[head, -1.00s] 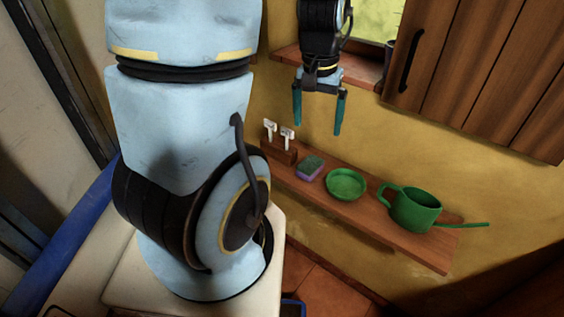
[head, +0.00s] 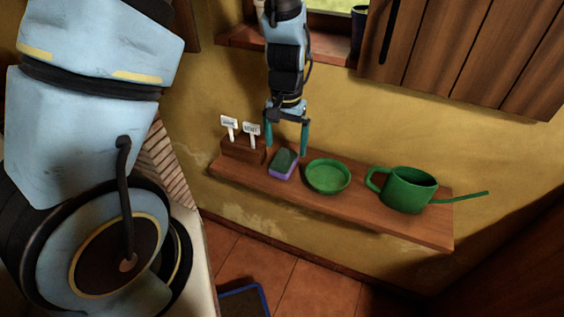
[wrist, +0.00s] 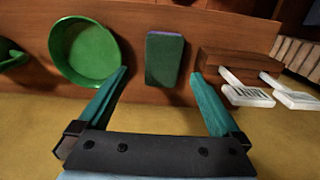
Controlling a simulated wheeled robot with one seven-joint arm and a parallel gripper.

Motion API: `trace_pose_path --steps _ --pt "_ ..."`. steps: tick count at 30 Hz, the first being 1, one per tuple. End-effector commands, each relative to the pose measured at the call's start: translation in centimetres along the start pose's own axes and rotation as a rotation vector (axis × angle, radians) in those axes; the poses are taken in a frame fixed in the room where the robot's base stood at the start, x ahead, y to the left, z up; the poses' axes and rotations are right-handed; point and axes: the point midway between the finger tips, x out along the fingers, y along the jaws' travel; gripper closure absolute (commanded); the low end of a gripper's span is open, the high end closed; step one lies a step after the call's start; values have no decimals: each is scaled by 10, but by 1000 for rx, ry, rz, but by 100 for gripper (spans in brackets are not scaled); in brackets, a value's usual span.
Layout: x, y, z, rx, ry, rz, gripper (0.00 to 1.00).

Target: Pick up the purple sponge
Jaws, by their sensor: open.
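The purple sponge (head: 284,165), with a dark green top, lies on the wooden wall shelf between a wooden block and a green dish. In the wrist view the sponge (wrist: 164,60) shows its green top and a thin purple edge. My gripper (head: 288,150) is open and points down just above and behind the sponge. In the wrist view the teal fingers of my gripper (wrist: 158,80) are spread wide, one toward each side of the sponge, with nothing between them but the sponge's near end in line with the gap. I cannot tell the exact height.
The green dish (head: 328,177) sits close right of the sponge. The wooden block (head: 240,150) with two white labels stands close left. A green watering can (head: 408,190) stands further right on the shelf (head: 435,225). The wall (head: 345,110) is close behind.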

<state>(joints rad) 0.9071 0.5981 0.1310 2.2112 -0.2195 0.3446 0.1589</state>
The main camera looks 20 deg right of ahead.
Motion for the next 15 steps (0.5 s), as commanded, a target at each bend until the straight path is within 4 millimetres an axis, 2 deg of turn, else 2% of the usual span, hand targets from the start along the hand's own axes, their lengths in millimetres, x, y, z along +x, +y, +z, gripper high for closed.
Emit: trace_pose_path --steps 5,15 --pt "11 -3 -1 -2 -3 -1 0" --pt "50 -5 -3 0 -1 0 0"
